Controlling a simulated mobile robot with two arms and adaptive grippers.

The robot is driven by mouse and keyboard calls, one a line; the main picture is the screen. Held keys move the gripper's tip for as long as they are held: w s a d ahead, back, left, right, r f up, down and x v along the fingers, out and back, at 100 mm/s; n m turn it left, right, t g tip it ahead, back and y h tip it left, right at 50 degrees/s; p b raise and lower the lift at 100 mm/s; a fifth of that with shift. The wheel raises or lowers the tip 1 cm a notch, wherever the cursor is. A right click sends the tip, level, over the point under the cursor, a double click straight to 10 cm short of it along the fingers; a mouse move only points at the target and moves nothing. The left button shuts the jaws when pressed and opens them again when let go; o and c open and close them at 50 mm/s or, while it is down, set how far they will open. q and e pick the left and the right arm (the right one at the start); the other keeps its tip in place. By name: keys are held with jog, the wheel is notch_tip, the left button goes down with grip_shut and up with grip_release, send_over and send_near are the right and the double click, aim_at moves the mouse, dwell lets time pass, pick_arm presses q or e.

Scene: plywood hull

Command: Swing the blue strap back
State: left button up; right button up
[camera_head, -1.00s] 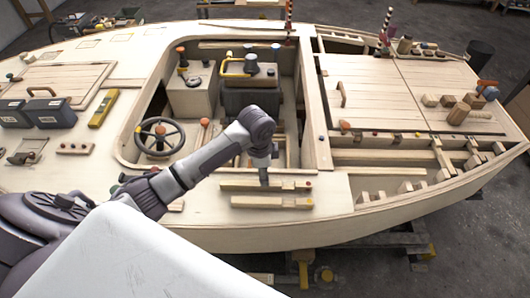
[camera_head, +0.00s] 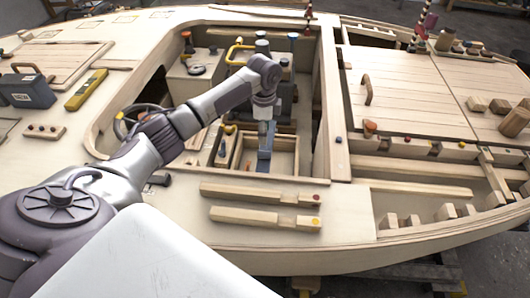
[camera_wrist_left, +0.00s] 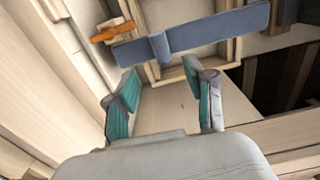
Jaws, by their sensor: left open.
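The blue strap (camera_head: 266,146) stands out in the cockpit well, above a wooden tray-like box (camera_head: 262,166). In the left wrist view the strap (camera_wrist_left: 215,33) is a long flat blue-grey bar with a rounded lug in the middle, crossing above the box frame. My left gripper (camera_head: 264,118) is directly above the strap in the head view. In the left wrist view its two teal-padded fingers (camera_wrist_left: 163,80) are spread with nothing between them, and the strap lies beyond their tips. Whether they touch it I cannot tell. My right gripper is not in view.
An orange-handled item (camera_wrist_left: 112,32) lies beside the strap in the left wrist view. A console with a yellow handle (camera_head: 238,52) stands behind. Two wooden bars (camera_head: 262,205) lie on the near deck.

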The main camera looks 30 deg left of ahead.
aim_at(264, 152)
pick_arm(q)
notch_tip(264, 152, down, 10)
jog(key=shift+f+b, duration=0.1)
jog(key=shift+b, duration=0.25)
jog(key=shift+c, duration=0.2)
grip_shut()
